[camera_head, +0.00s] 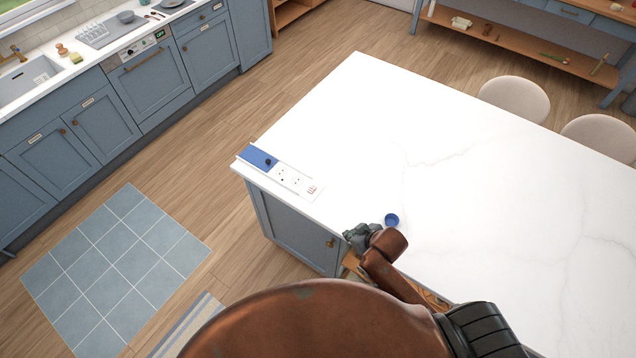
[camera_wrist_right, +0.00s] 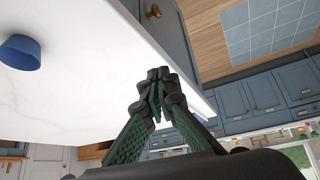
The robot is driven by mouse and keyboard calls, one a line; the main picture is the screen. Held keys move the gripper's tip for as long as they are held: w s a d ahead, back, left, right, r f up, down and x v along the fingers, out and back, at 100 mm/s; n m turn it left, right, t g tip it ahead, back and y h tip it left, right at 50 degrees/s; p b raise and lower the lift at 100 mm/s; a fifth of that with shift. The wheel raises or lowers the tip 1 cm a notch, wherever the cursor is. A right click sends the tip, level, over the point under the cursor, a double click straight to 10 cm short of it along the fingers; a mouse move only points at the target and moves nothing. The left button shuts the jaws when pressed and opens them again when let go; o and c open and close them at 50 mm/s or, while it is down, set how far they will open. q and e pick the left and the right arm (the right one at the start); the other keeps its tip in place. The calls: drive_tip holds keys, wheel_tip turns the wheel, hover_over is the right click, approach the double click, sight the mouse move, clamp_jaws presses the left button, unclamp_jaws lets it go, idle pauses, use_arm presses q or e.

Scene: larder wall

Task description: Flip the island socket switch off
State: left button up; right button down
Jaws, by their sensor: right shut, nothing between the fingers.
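The island socket strip (camera_head: 290,178) lies on the white island top along its left edge. It has a blue section with a dark knob, white socket faces, and a small part with reddish marks (camera_head: 312,190) at its near right end. The switch position is too small to tell. My right gripper (camera_head: 352,235) is at the island's near edge, to the right of and nearer than the strip, apart from it. In the right wrist view my right gripper (camera_wrist_right: 157,78) is shut and empty, and the strip does not show. My left gripper is not in view.
A small blue cup (camera_head: 391,220) stands on the island top (camera_head: 440,150) just beside my right gripper; it also shows in the right wrist view (camera_wrist_right: 20,54). Drawer-like wooden parts (camera_head: 352,262) show below the edge. Two stools (camera_head: 514,98) stand at the far side.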

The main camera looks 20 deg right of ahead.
drive_tip(key=s+d+f+m+g+h+b, duration=0.1)
drive_tip(key=s+d+f+m, duration=0.1)
drive_tip(key=s+d+f, duration=0.3)
drive_tip(key=s+d+f+m+g+h+b, duration=0.1)
drive_tip(key=s+d+f+g, duration=0.15)
drive_tip(key=s+f, duration=0.4)
drive_tip(key=s+d+f+b, duration=0.1)
drive_tip(key=s+f+b, duration=0.25)
drive_tip(key=f, duration=1.15)
drive_tip(key=s+d+f+b, duration=0.1)
drive_tip(key=s+f+b, duration=0.25)
drive_tip(key=f, duration=1.05)
use_arm(q)
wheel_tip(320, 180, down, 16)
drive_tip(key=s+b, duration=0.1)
drive_tip(key=b, duration=0.5)
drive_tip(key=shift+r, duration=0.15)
use_arm(e)
drive_tip(key=s+f+g, duration=0.2)
drive_tip(key=s+f, duration=1.8)
drive_tip(key=f, duration=0.3)
drive_tip(key=shift+s+a, duration=0.3)
drive_tip(key=shift+s, duration=0.05)
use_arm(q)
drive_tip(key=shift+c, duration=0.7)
